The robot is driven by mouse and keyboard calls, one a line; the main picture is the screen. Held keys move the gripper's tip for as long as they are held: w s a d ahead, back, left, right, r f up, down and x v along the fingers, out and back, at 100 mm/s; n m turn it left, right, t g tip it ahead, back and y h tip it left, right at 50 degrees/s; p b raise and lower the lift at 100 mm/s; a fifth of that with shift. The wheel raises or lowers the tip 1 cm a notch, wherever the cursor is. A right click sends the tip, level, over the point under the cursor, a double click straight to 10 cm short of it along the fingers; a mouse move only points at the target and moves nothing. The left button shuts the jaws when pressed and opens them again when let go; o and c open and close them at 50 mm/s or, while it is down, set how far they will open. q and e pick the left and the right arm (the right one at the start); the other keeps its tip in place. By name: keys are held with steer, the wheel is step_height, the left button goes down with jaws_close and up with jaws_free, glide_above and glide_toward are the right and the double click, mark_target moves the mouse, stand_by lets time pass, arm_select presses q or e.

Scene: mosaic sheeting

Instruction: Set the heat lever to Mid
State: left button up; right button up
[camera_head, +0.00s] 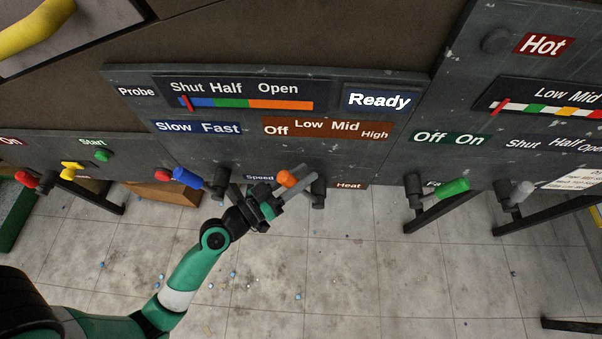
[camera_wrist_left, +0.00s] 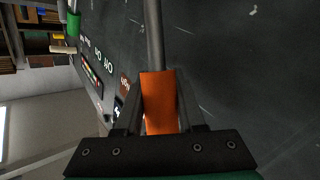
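The heat lever shows in the head view as an orange grip (camera_head: 286,178) left of its dark pivot, beside the "Heat" label (camera_head: 349,185). The lever leans left, toward the Off end of the brown Off/Low/Mid/High plate (camera_head: 327,130) above it. My left gripper (camera_head: 297,181) has its fingers on either side of the orange grip and looks shut on it. In the left wrist view, the orange grip (camera_wrist_left: 159,103) sits between the two fingers, with a grey rod running on beyond it. My right gripper is not in view.
A blue-gripped lever (camera_head: 188,178) is close on the left, under the Slow/Fast plate (camera_head: 198,128). A green-gripped lever (camera_head: 451,188) stands to the right, under Off/On. The panel has a lit "Ready" sign (camera_head: 379,100). The tiled floor (camera_head: 345,265) below is mostly open.

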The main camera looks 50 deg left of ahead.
arm_select(q)
jaws_close()
stand_by(1.0)
